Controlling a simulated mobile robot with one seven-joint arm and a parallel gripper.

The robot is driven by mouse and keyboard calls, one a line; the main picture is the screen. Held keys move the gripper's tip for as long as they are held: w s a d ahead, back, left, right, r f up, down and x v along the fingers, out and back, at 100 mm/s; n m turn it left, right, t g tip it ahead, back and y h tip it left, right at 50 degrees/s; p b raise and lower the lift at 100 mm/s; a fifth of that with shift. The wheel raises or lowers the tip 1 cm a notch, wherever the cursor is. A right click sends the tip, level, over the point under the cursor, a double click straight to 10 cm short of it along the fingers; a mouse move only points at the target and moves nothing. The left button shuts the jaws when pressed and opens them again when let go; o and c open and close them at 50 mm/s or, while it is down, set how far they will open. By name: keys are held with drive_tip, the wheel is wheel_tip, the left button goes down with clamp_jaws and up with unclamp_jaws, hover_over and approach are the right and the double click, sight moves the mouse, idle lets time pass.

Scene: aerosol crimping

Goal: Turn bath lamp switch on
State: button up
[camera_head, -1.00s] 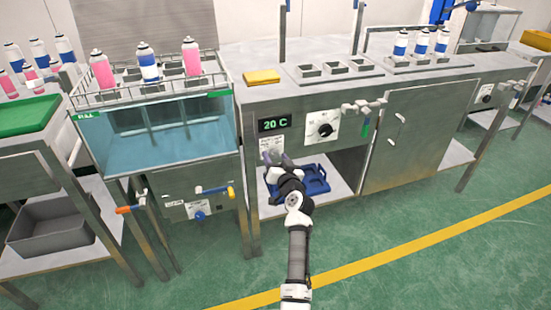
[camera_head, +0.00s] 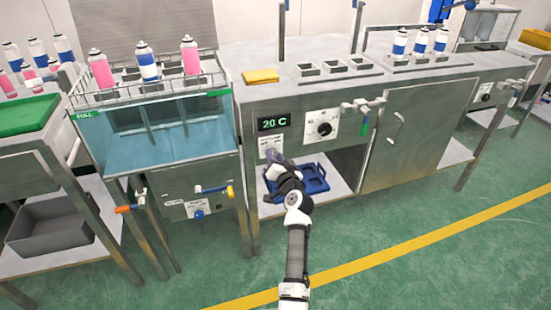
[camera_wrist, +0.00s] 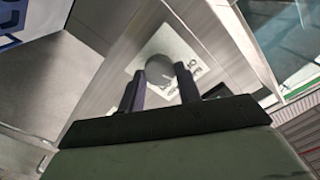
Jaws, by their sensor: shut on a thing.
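The lamp switch is a round grey knob (camera_wrist: 160,66) on a white plate with dark lettering, seen in the wrist view. In the head view the white plate (camera_head: 270,144) is on the steel front panel below the 20 C display. My gripper (camera_head: 273,157) is at the lower part of this plate. In the wrist view the two dark fingers of my gripper (camera_wrist: 160,78) stand on either side of the knob and are shut on it. The lettering is too small and slanted to read fully. In the head view my gripper hides the knob.
A blue tray (camera_head: 312,180) lies on the open shelf below. A glass water bath (camera_head: 165,135) with spray cans above it stands to the left.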

drive_tip(key=m, duration=0.4)
drive_tip(key=shift+m+p, duration=0.3)
drive_tip(key=shift+p, duration=0.1)
drive_tip(key=shift+m+p, duration=0.7)
drive_tip(key=shift+m, duration=1.6)
drive_tip(key=o, duration=1)
drive_tip(key=shift+c, duration=0.2)
drive_tip(key=shift+f, duration=0.1)
drive_tip(key=v, duration=1.3)
drive_tip(key=shift+s+b, duration=0.3)
drive_tip(key=shift+s, duration=0.05)
drive_tip(key=shift+d, duration=0.15)
